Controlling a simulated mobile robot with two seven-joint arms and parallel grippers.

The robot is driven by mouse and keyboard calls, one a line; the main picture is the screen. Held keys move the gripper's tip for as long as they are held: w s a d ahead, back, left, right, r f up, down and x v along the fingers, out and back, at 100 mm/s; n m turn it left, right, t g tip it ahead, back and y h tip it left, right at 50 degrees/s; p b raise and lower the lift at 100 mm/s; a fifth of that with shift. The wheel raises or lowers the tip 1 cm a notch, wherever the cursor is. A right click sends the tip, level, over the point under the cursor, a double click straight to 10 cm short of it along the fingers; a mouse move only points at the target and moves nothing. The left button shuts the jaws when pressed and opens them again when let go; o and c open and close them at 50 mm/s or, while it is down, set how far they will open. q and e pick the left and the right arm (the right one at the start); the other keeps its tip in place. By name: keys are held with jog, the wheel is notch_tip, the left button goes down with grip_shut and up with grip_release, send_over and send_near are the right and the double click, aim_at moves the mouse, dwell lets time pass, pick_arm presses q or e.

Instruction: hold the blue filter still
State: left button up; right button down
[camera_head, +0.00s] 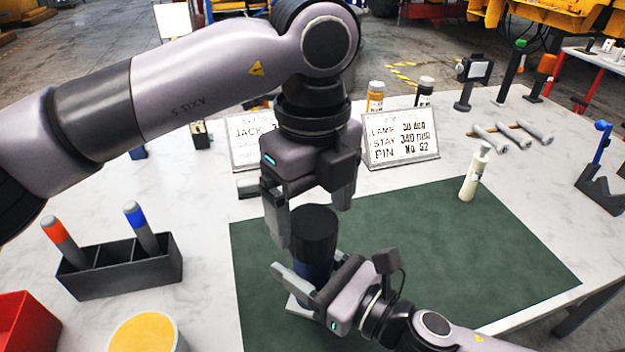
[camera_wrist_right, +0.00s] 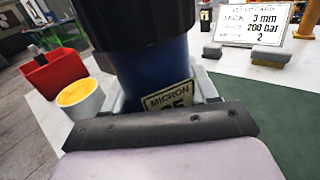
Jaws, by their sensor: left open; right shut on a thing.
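The blue filter (camera_head: 314,270) stands upright at the left part of the green mat, with a ribbed black cap (camera_head: 314,232) on top. My right gripper (camera_head: 318,278) is shut on its blue body, below the cap. In the right wrist view the filter (camera_wrist_right: 150,75) sits between the fingers, and a pale label with "MICRON" shows partly above the gripper's edge. My left gripper (camera_head: 310,207) is open above the filter, pointing down. Its fingers are on either side of the cap's top; whether they touch it I cannot tell. The filter's base is mostly hidden.
A black holder (camera_head: 125,278) with orange and blue markers, a yellow-topped cup (camera_head: 145,335) and a red bin (camera_head: 25,325) are at left. Two sign cards (camera_head: 400,138) stand behind.

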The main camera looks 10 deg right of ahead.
aim_at(312, 220)
pick_arm(q)
jog(key=shift+f, duration=1.85)
